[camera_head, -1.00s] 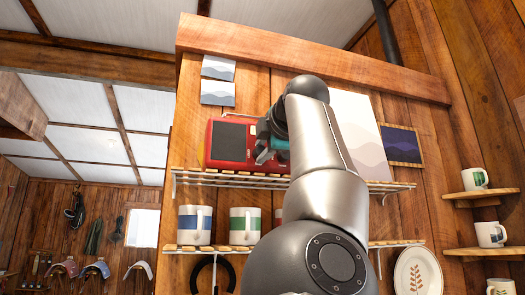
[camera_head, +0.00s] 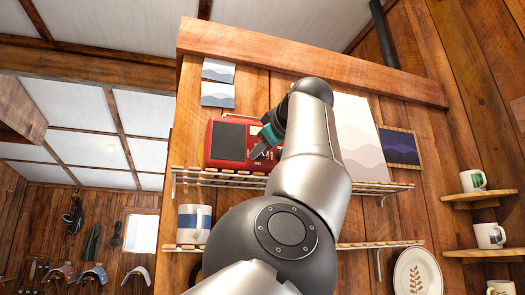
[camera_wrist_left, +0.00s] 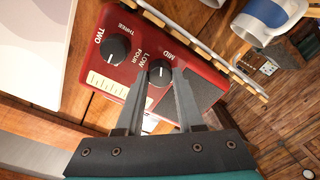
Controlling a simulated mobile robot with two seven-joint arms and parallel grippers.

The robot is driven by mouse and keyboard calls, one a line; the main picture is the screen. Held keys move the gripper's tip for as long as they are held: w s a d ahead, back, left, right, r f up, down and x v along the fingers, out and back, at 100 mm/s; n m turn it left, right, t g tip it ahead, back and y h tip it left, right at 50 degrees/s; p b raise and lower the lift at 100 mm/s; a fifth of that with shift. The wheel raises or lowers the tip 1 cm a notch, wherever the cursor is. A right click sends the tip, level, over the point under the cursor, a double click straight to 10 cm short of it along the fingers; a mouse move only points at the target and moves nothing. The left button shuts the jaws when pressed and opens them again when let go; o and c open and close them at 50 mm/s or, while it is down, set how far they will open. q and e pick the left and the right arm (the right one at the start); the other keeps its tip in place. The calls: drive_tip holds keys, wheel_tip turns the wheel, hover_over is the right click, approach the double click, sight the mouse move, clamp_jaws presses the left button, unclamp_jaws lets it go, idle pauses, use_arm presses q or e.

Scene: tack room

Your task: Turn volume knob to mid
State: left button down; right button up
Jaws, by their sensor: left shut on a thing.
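A red radio (camera_head: 226,164) with a dark speaker panel stands on the upper wall shelf in the head view. Its red face (camera_wrist_left: 143,38) fills the upper middle of the left wrist view. A black knob (camera_wrist_left: 160,72) with a white mark sits beside the labels LOW and MID. My left gripper (camera_wrist_left: 163,76) is shut on this knob, one finger on each side. In the head view my left gripper (camera_head: 260,150) is at the radio's right part, and my arm hides the area behind it. My right gripper is not in view.
A second black knob (camera_wrist_left: 118,48), labelled TWO, THREE and FOUR, is close beside the gripper. The slatted shelf (camera_head: 210,178) runs under the radio. A blue-banded mug (camera_head: 192,225) stands on the shelf below. Pictures hang on the wall around the radio.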

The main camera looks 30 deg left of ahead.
use_arm(q)
drive_tip(key=m+b, duration=0.1)
drive_tip(key=m, duration=0.4)
drive_tip(key=shift+f, duration=0.1)
drive_tip(key=shift+w+m, duration=0.1)
drive_tip(key=shift+m, duration=0.3)
drive_tip(key=c, duration=0.5)
unclamp_jaws()
drive_tip(key=shift+d, duration=0.1)
drive_tip(key=shift+b+v, duration=2.15)
drive_tip(key=shift+v, duration=5.45)
drive_tip(key=shift+f, duration=0.15)
